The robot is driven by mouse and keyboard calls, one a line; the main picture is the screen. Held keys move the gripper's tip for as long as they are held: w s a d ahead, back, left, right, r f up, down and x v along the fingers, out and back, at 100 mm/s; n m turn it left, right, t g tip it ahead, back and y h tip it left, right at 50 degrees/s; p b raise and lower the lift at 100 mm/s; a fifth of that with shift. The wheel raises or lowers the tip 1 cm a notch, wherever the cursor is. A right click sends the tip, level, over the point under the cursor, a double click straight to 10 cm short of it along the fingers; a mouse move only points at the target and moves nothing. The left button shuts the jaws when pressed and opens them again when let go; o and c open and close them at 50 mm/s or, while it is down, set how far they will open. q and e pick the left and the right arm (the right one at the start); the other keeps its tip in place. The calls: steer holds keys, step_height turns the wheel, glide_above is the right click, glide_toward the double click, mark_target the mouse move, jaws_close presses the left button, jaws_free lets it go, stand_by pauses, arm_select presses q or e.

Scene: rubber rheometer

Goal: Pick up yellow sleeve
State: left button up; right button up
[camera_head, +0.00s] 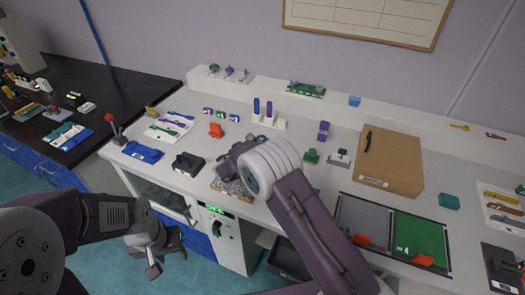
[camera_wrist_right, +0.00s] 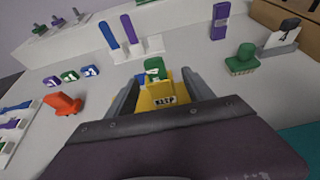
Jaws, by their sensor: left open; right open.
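A yellow piece (camera_wrist_right: 158,97) with a dark-lettered label shows in the right wrist view. It looks like the yellow sleeve. Green and blue parts (camera_wrist_right: 154,70) show just behind it. My right gripper (camera_wrist_right: 160,84) is open, with one finger on each side of the yellow piece; I cannot tell whether they touch it. In the head view the yellow piece is hidden behind my right arm and wrist. My left gripper (camera_head: 157,262) is open and empty, hanging low in front of the bench, over the floor.
A white stand with blue and purple posts (camera_wrist_right: 134,46) is just beyond the yellow piece. A red-orange piece (camera_wrist_right: 64,104) lies left, a green brush-like piece (camera_wrist_right: 243,62) right. A cardboard box (camera_head: 390,165) and a grey-and-green tray (camera_head: 392,228) occupy the bench's right.

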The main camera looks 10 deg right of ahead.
steer(key=shift+x, duration=0.85)
steer(key=shift+s+a, duration=0.1)
steer(key=shift+c, duration=0.7)
jaws_close()
